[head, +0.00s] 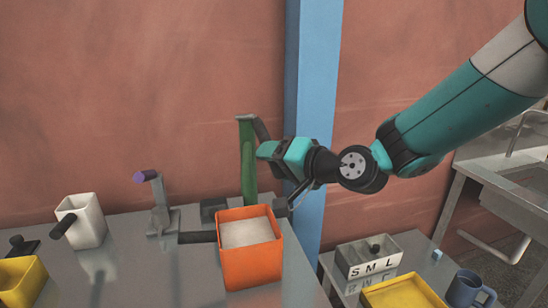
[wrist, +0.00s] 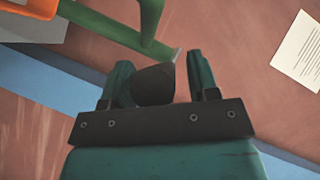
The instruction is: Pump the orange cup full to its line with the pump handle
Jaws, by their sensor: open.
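The orange cup (head: 252,262) is a square box with a dark handle on its left side, standing near the right end of the grey table. White powder shows inside below its rim; I cannot make out a line. My gripper (head: 268,152) is open beside the post, above and behind the cup. In the wrist view, a dark grip (wrist: 154,86) lies between its fingers (wrist: 160,68); contact is unclear. The cup's edge shows at top left (wrist: 30,8).
A white cup (head: 88,222) and a yellow cup (head: 20,282) stand on the left. A grey stand with a purple knob (head: 145,176) is left of the orange cup. A blue pillar (head: 314,85) rises behind my gripper. A lower table at right holds a letter-marked box (head: 368,262) and a mug (head: 465,289).

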